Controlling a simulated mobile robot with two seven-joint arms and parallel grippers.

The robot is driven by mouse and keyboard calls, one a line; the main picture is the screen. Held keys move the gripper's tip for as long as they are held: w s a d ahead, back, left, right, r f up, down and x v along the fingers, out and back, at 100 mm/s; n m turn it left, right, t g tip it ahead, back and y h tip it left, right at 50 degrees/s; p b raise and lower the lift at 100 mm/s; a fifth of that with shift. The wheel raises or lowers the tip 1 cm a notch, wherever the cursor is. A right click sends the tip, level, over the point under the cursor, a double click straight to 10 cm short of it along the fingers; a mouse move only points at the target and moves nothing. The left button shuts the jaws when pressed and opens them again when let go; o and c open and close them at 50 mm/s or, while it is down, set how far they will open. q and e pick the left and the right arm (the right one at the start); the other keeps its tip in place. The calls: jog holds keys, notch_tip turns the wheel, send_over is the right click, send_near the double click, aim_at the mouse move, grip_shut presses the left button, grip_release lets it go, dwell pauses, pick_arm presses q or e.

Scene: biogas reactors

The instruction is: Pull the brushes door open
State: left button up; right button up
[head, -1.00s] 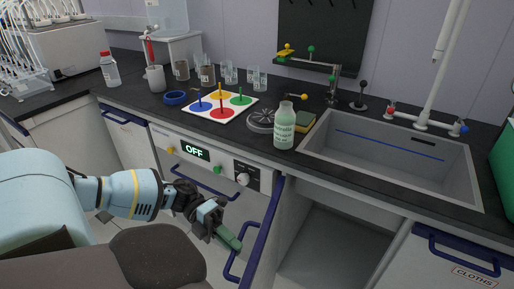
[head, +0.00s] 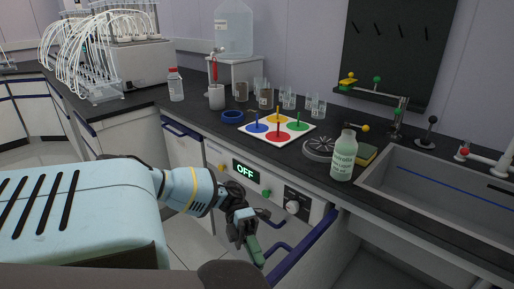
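A white cabinet door (head: 310,262) with a blue top edge stands swung out below the counter, left of the open space under the sink. No label shows on it, so I cannot tell whether it is the brushes door. My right gripper is not in view.
A control panel reading OFF (head: 246,171) is just above my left gripper. On the counter stand a green-white bottle (head: 344,156), a coloured four-disc board (head: 278,128), several beakers and a red-capped bottle (head: 175,85). The sink (head: 440,205) is at right.

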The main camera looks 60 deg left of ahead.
pick_arm(q)
jog(key=o, duration=0.4)
jog(key=shift+w, duration=0.15)
jog(key=shift+o, duration=0.2)
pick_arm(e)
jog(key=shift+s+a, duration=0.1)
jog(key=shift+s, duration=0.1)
